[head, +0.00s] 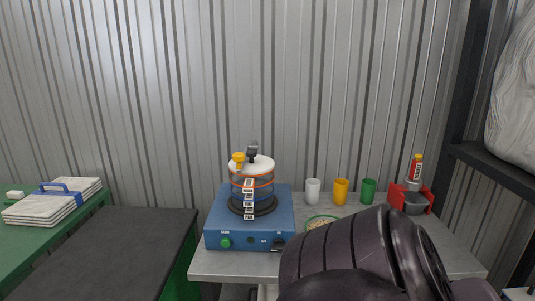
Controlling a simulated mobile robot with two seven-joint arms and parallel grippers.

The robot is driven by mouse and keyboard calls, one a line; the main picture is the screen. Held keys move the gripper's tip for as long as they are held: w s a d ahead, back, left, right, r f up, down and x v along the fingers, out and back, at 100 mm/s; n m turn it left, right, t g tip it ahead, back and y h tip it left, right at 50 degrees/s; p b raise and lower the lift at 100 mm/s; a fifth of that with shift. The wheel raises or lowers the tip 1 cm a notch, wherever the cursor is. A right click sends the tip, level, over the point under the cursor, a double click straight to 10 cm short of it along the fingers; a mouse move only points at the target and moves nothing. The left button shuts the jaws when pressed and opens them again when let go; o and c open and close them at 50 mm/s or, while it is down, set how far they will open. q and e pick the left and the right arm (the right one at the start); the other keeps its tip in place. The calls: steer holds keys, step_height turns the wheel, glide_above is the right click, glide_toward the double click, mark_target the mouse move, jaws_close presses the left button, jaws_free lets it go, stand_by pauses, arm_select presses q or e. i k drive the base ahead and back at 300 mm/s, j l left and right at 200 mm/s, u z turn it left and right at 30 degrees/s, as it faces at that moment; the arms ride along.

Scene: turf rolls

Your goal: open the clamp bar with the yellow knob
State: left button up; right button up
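A sieve shaker with a blue base (248,222) stands on the grey table. A stack of round sieves (266,186) with orange and dark rings sits upright on it, topped by a white lid (258,166). The yellow knob (238,159) is at the left of the lid. A dark grey fitting (252,153) stands beside it near the lid's back. The clamp bar is too small to make out clearly, so I cannot tell its position. Neither gripper is in view. A large dark arm link of mine fills the lower right.
White (313,191), yellow (340,191) and green (368,191) cups stand right of the shaker. A bowl of grains (318,222) is in front of them. A red holder (425,194) with a red bottle (416,166) is farther right. A dark-topped bench (115,250) is left.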

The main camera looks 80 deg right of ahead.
mark_target(240, 158)
steer(key=z, duration=2.25)
